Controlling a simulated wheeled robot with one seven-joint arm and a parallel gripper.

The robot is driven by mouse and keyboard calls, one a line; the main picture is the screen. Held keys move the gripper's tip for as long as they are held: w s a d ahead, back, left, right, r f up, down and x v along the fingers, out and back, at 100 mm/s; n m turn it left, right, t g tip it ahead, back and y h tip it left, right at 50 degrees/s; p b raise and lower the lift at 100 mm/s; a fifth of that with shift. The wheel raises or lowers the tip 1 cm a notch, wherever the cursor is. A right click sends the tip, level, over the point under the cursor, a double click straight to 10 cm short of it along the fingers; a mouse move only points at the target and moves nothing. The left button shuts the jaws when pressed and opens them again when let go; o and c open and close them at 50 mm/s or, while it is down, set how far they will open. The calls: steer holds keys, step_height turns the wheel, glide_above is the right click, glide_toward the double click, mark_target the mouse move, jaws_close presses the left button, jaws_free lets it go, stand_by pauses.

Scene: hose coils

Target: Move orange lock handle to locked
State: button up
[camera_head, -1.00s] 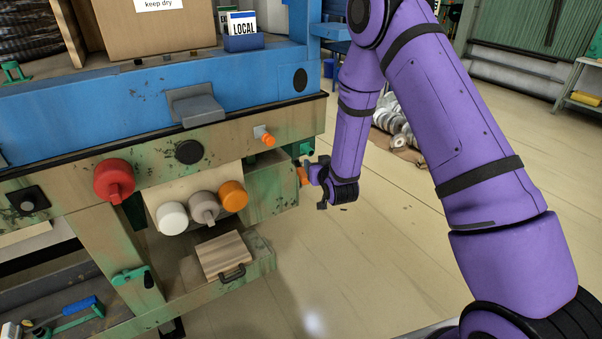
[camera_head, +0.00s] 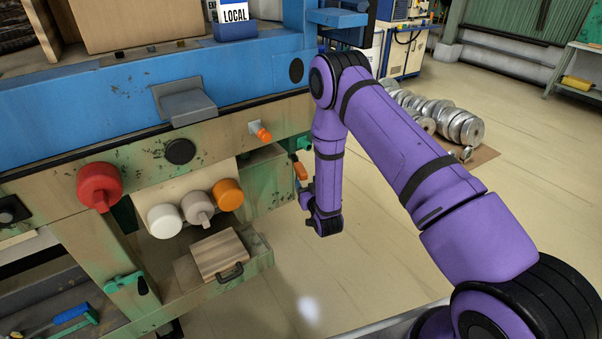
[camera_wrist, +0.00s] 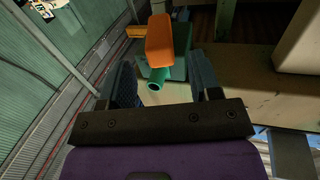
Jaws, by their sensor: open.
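The orange lock handle (camera_head: 301,170) is on the right end of the bench, beside green fittings. In the wrist view the orange handle (camera_wrist: 160,40) shows as a block in front of a green body with a round green stub. My gripper (camera_head: 306,196) is just below the handle in the head view. In the wrist view my gripper (camera_wrist: 163,76) is open and empty, with the handle and green body in line with the gap between its fingers. There is space on both sides of the handle. I cannot tell the remaining depth.
The bench front carries a red knob (camera_head: 99,186), a small orange lever (camera_head: 262,132) and white, grey and orange round knobs (camera_head: 228,194). A wooden block (camera_head: 218,254) lies on the lower shelf. The floor (camera_head: 400,220) to the right is clear; metal discs (camera_head: 460,127) lie farther back.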

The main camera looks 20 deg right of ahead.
mark_target(301, 172)
steer(key=w, duration=0.6)
steer(key=shift+w+a, duration=0.15)
steer(key=shift+w, duration=0.1)
jaws_close()
